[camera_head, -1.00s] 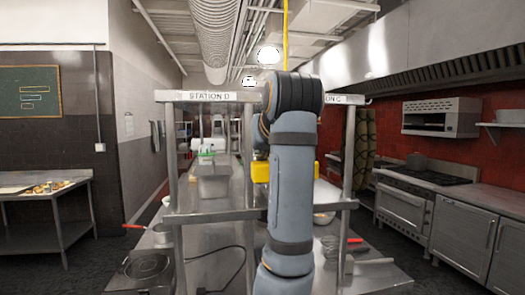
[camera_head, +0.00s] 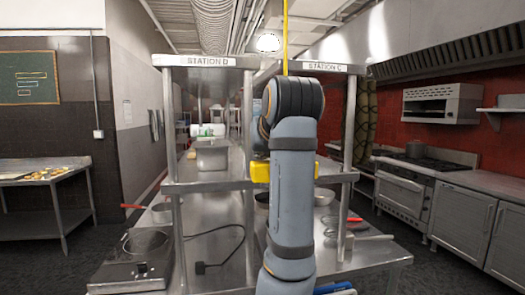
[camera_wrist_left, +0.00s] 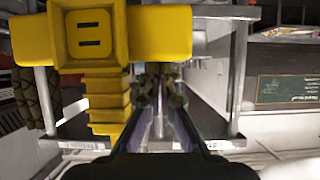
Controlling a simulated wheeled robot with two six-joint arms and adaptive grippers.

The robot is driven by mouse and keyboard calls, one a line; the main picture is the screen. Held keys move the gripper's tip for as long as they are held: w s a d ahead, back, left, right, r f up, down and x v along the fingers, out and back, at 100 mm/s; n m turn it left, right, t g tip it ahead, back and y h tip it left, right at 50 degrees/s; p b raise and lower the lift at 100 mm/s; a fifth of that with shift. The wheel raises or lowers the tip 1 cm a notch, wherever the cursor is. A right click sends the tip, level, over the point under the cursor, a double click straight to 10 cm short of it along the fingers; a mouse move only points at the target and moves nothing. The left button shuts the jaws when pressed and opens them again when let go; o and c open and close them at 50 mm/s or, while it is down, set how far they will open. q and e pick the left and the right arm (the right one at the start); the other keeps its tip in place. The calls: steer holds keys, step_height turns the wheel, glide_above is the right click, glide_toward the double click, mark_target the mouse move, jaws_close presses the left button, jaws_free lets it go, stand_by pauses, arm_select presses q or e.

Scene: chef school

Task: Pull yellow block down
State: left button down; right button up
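The yellow block (camera_head: 261,172) hangs at the end of a yellow cord (camera_head: 285,35) in the head view, partly hidden behind my left arm. In the left wrist view the yellow block (camera_wrist_left: 90,38) fills the upper left, with a square face, two dark slots and a ribbed yellow stem. My left gripper (camera_wrist_left: 160,90) shows its two fingers beside the block and stem, to their right in that view. A gap shows between the fingers, with no block between them. In the head view my arm hides most of this gripper. My right gripper is not in view.
A metal shelf labelled Station D (camera_head: 208,61) and Station C (camera_head: 325,67) stands in front, close to the arm. Its counter holds a hob (camera_head: 145,242), a grey container (camera_head: 211,155) and bowls. A stove (camera_head: 405,190) stands at the right.

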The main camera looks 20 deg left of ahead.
mark_target(263, 181)
arm_select(q)
steer(key=shift+f, duration=0.45)
steer(key=shift+f, duration=0.1)
step_height(263, 181, down, 6)
steer(key=b, duration=0.4)
steer(key=shift+b, duration=0.4)
step_height(263, 181, down, 8)
steer(key=b, duration=0.7)
